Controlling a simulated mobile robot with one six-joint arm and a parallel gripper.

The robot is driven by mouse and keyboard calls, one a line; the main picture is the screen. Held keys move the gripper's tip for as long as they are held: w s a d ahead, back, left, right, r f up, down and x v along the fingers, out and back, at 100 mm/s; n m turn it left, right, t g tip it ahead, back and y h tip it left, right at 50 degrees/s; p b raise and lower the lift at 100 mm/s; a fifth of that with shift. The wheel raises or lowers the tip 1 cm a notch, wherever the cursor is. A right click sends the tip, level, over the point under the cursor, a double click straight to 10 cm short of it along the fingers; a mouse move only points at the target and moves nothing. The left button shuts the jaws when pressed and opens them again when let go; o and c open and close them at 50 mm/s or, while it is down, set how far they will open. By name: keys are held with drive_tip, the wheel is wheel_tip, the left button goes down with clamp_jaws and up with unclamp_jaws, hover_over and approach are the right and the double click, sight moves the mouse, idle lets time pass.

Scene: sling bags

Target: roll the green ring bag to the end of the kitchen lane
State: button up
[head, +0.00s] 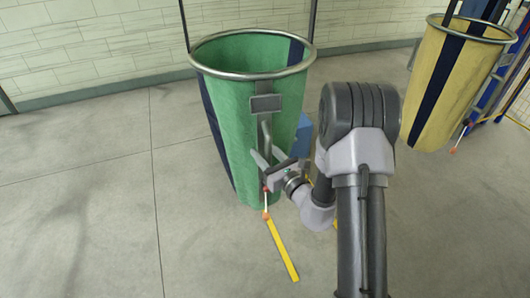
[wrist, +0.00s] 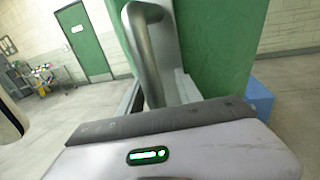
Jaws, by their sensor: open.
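The green ring bag (head: 232,120), with dark blue stripes and a metal ring at its top, stands upright in the middle of the head view. A grey handle (head: 265,135) runs down its near side under a dark plate. My gripper (head: 265,170) is open beside the lower part of this handle. In the wrist view, the bent metal handle (wrist: 146,50) rises just beyond the gripper's pale body, with green fabric (wrist: 215,40) behind it. I cannot tell whether the handle lies between the fingers. The bag's lower right side is partly hidden by my arm.
A yellow ring bag (head: 447,85) stands at the right. A blue box-like thing (head: 303,135) is behind the green bag. A yellow strip (head: 282,250) lies on the floor in front. Floor at the left is clear. A green door (wrist: 82,40) and a cart (wrist: 45,78) are farther off.

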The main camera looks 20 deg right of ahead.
drive_tip(key=shift+d, duration=0.1)
drive_tip(key=shift+s+d+f, duration=0.1)
drive_tip(key=shift+s+d, duration=0.05)
drive_tip(key=shift+s, duration=0.15)
drive_tip(key=p+v, duration=0.5)
drive_tip(key=v, duration=1.1)
drive_tip(key=shift+s, duration=0.35)
